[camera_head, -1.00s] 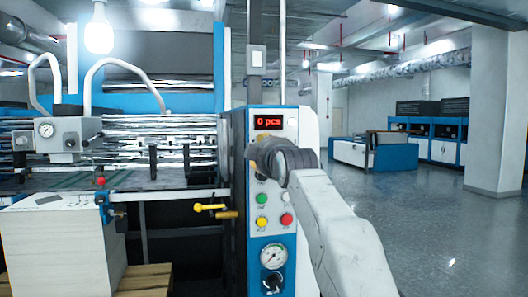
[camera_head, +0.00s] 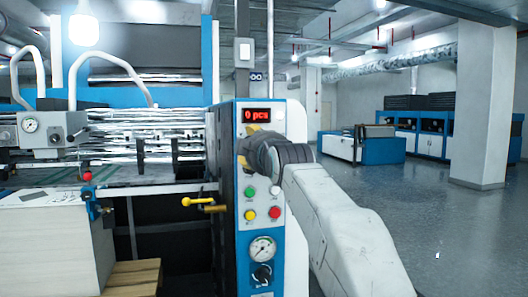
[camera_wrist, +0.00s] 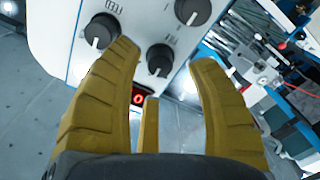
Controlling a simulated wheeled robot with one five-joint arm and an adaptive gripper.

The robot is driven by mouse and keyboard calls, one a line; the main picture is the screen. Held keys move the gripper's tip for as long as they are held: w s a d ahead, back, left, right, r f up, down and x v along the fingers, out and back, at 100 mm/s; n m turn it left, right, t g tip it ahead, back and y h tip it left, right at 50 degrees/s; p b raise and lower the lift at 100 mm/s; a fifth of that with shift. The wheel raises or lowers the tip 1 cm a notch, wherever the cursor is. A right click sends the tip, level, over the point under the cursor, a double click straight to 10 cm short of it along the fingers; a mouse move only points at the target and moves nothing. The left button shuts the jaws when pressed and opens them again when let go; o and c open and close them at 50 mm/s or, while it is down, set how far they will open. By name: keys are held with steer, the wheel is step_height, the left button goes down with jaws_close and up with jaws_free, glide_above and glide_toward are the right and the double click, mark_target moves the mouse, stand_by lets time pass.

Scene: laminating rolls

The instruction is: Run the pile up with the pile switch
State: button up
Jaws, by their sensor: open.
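The control panel (camera_head: 243,215) of the laminating machine stands ahead, with a red "0 pcs" display (camera_head: 257,115). The wrist view shows several black knobs: one by a "FEED" label (camera_wrist: 101,31), one at the top (camera_wrist: 193,9) and one lower (camera_wrist: 159,61). I cannot tell which is the pile switch. My gripper (camera_wrist: 164,56) is open and empty, its yellow fingertips either side of the lower knob in the picture; contact cannot be told. In the head view my wrist hides these knobs. The white paper pile (camera_head: 50,250) stands at left on a wooden pallet (camera_head: 134,279).
Green (camera_head: 250,192), white, yellow and red (camera_head: 274,213) buttons sit below my wrist, above a gauge (camera_head: 262,249) and another black knob (camera_head: 262,274). A yellow-handled lever (camera_head: 198,202) sticks out left of the panel. Open floor (camera_head: 440,235) lies to the right.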

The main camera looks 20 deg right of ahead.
steer(key=s, duration=0.8)
steer(key=shift+s, duration=0.4)
steer(key=s+f+m+g+p, duration=0.8)
steer(key=s+f+g, duration=0.6)
steer(key=s+f, duration=1.7)
steer(key=shift+s+f+m+p, duration=0.4)
steer(key=shift+s+p, duration=0.2)
steer(key=shift+p, duration=0.2)
